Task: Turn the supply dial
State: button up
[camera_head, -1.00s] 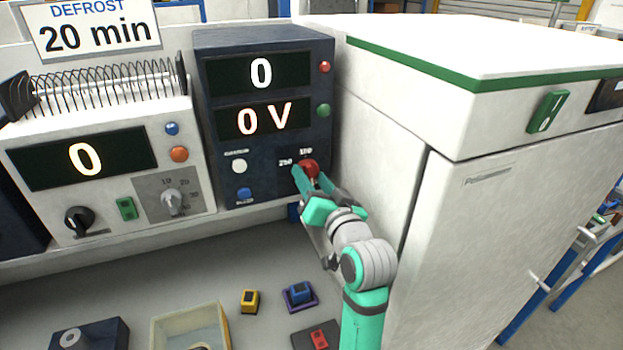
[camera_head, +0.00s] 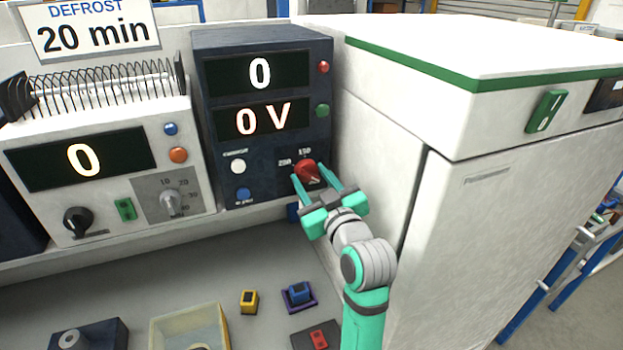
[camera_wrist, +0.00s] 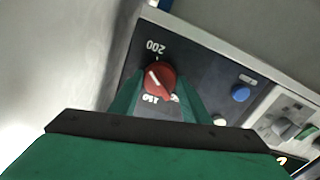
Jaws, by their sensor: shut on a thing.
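The dark blue supply box (camera_head: 222,130) stands at the centre of the bench in the head view, its displays reading 0 and 0 V. Its red dial (camera_head: 306,172) is at the lower right of the panel, with printed numbers above it. A pale pointer mark shows on the dial. It also shows in the wrist view (camera_wrist: 159,78), with 200 and 150 printed near it. My gripper (camera_head: 309,174) has one green finger on each side of the dial and is shut on it. The fingertips are partly hidden in the wrist view.
A white cabinet (camera_head: 385,160) stands close to the right of my gripper. A white unit (camera_head: 100,195) with a display and knobs stands to the left. A yellowish tray (camera_head: 222,318) and small coloured blocks lie on the bench below.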

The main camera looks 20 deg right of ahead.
jog(key=shift+r, duration=0.1)
dwell(0.5)
jog(key=o, duration=1)
jog(key=shift+o, duration=0.2)
jog(key=s, duration=1.1)
jog(key=shift+d, duration=0.3)
